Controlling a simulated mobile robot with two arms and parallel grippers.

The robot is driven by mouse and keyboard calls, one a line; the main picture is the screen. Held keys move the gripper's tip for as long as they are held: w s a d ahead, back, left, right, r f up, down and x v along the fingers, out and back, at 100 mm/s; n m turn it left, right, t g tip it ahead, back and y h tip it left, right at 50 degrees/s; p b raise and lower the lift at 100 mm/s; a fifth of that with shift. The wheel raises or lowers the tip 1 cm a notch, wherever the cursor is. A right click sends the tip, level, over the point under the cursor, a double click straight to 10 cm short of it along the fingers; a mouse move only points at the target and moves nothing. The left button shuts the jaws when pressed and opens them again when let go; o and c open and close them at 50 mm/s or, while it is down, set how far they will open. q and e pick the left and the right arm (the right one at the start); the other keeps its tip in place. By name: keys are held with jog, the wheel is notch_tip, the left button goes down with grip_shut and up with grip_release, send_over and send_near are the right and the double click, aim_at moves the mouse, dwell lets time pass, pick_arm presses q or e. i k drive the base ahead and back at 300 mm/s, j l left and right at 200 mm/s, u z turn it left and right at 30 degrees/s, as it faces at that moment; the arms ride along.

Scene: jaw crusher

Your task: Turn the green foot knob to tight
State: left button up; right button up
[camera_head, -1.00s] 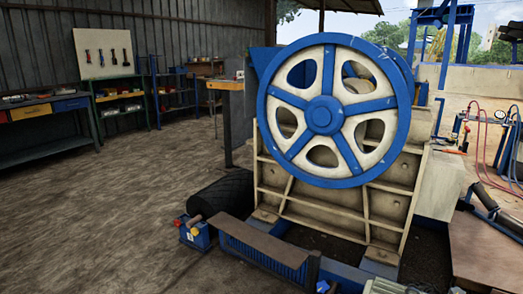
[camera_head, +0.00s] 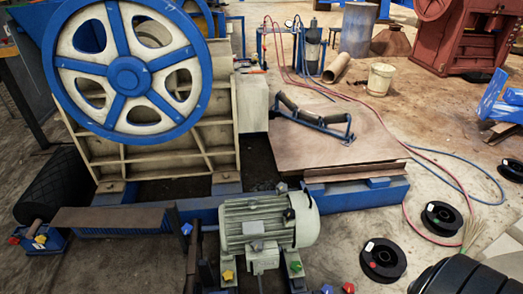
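A grey-green electric motor (camera_head: 268,222) sits on a blue frame in the lower middle of the head view. Neither of my grippers shows in this view.
The crusher's blue and cream flywheel (camera_head: 128,75) stands behind left. A brown plate (camera_head: 335,150) carries a roller frame (camera_head: 312,120). Black reels (camera_head: 383,259), red and blue hoses and a white bucket (camera_head: 380,79) lie on the floor to the right. A red machine (camera_head: 465,40) stands behind.

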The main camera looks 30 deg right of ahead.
aim_at(296, 266)
jog(key=j+z, duration=0.1)
jog(key=z, duration=1.05)
